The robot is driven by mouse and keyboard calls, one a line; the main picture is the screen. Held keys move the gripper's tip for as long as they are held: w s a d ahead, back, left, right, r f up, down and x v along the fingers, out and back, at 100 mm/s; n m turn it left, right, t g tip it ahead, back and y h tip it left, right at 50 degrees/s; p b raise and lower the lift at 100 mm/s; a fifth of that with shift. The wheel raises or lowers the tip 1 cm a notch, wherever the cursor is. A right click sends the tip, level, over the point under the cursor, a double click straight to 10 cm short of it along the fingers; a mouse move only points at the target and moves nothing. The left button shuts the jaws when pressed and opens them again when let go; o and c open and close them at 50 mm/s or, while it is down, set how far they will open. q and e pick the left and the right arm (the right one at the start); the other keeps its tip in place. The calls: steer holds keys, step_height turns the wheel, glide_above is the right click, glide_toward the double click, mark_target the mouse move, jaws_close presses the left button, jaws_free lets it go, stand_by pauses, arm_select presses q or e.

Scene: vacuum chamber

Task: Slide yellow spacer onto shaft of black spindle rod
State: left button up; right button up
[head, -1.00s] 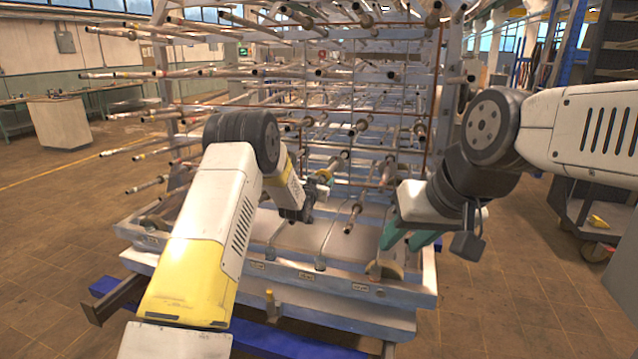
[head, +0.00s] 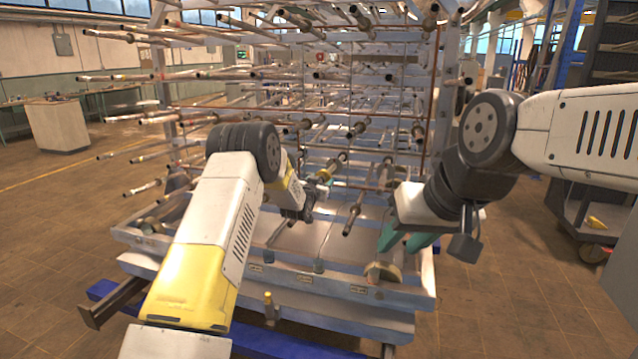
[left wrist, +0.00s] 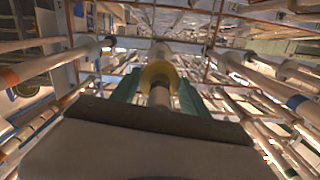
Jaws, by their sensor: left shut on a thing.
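The yellow spacer (left wrist: 158,73) sits between the green fingers of my left gripper (left wrist: 158,92) in the left wrist view. In the head view it is a small yellow patch (head: 323,174) by my left gripper (head: 318,184). My left gripper is shut on the spacer. A spindle rod (left wrist: 160,96) runs through the middle of the spacer, which appears to be around its shaft. The rod's colour is unclear, and its far part is partly hidden by the spacer. My right gripper (head: 405,240) looks open and empty, low at the right of the rack.
A rack (head: 437,130) with several rows of rods sticking out stands ahead, with rods close on both sides of my left gripper. Its tray-like base (head: 270,268) lies below. A dark shelf cart (head: 590,215) is at the right.

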arm_select(q)
steer(key=shift+x, duration=1.2)
steer(key=o, duration=1.4)
steer(key=shift+o, duration=0.2)
steer(key=shift+s, duration=0.1)
steer(key=shift+v, duration=3.8)
steer(key=shift+a, duration=0.1)
